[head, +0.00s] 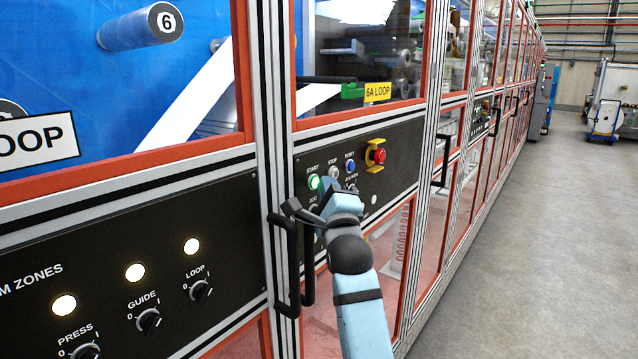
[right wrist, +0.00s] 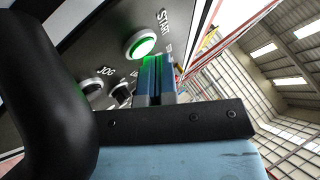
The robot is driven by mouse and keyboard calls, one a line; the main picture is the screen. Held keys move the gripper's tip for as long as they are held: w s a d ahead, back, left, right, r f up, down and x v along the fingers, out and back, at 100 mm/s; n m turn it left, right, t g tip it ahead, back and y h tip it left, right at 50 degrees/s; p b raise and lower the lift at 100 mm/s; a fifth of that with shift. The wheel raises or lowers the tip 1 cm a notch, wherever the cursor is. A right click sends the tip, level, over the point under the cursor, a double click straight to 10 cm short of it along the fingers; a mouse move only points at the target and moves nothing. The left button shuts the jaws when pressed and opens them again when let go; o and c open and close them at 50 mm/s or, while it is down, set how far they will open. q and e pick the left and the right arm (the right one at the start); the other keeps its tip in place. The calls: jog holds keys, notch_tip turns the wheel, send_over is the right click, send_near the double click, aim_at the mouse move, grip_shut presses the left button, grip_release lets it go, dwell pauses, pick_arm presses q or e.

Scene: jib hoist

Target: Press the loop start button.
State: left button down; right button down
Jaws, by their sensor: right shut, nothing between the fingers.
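The green lit start button (head: 314,182) sits on the black loop control panel (head: 400,150), under the yellow "6A LOOP" sign (head: 377,92). It also shows in the right wrist view (right wrist: 140,45) with the label START beside it. My right gripper (head: 322,196) is shut and empty, just below and right of the green button in the head view. In the right wrist view its blue fingertips (right wrist: 156,62) are close to the button's lower right edge; whether they touch it I cannot tell. My left gripper is not in view.
A white stop button (head: 333,172), a blue button (head: 350,165) and a red emergency stop (head: 378,155) with yellow guard are right of the green one. Black door handles (head: 284,262) stand out left of my right arm. The floor (head: 540,250) at right is clear.

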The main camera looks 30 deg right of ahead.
jog(key=shift+a+f, duration=0.1)
jog(key=shift+a, duration=0.1)
dwell(0.5)
jog(key=shift+s, duration=0.5)
jog(key=shift+s+d+p, duration=0.3)
jog(key=shift+s+d, duration=0.05)
jog(key=shift+s, duration=0.45)
jog(key=shift+s+d+p, duration=0.25)
jog(key=shift+s+d, duration=0.1)
jog(key=shift+s, duration=0.45)
jog(key=shift+s+d+p, duration=0.3)
jog(key=shift+s+d, duration=0.05)
jog(key=shift+s, duration=0.45)
